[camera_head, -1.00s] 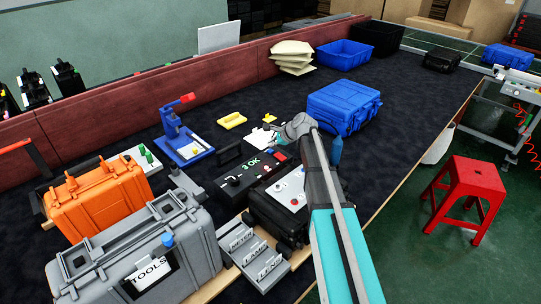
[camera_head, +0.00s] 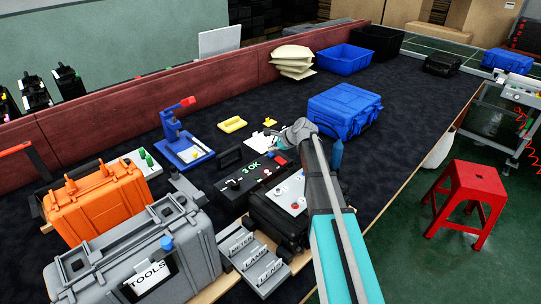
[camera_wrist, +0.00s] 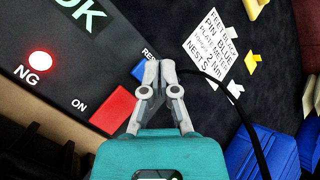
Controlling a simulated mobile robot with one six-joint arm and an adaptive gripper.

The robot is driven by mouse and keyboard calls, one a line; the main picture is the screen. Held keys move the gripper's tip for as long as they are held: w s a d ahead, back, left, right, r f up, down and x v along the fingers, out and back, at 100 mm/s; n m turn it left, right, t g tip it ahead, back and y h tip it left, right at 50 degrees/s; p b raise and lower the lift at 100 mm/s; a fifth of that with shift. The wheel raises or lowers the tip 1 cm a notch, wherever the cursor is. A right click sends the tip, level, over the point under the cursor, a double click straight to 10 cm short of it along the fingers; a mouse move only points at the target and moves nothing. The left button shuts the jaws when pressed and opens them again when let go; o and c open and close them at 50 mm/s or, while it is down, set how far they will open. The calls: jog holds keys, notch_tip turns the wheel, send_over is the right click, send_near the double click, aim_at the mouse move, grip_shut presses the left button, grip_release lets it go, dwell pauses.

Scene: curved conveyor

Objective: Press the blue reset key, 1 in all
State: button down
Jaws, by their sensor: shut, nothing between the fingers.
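The blue reset key (camera_wrist: 139,70) sits at the edge of the black tester box in the wrist view, beside a partly covered "RES" label. My gripper (camera_wrist: 160,66) is shut and empty, its fingertips just right of the blue key in the picture. I cannot tell whether they touch it or hover above. The red key (camera_wrist: 112,108), by the word ON, lies left of the fingers. In the head view the tester box (camera_head: 232,187) shows a green "3 OK", and my arm covers much of the area around the fingertips.
A red NG lamp (camera_wrist: 40,62) glows on the box. A paper note (camera_wrist: 215,52) and a dark cable (camera_wrist: 235,105) lie right of the fingers. A blue case (camera_head: 344,108) stands behind my arm, a grey tool case (camera_head: 190,240) at front left.

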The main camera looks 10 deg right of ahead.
aim_at(272, 154)
jog(key=shift+f+b, duration=0.8)
jog(key=shift+b, duration=0.05)
dwell(1.6)
jog(key=shift+r, duration=0.2)
jog(key=shift+r+p, duration=0.65)
jog(key=shift+p, duration=0.25)
jog(key=shift+r+p, duration=2.5)
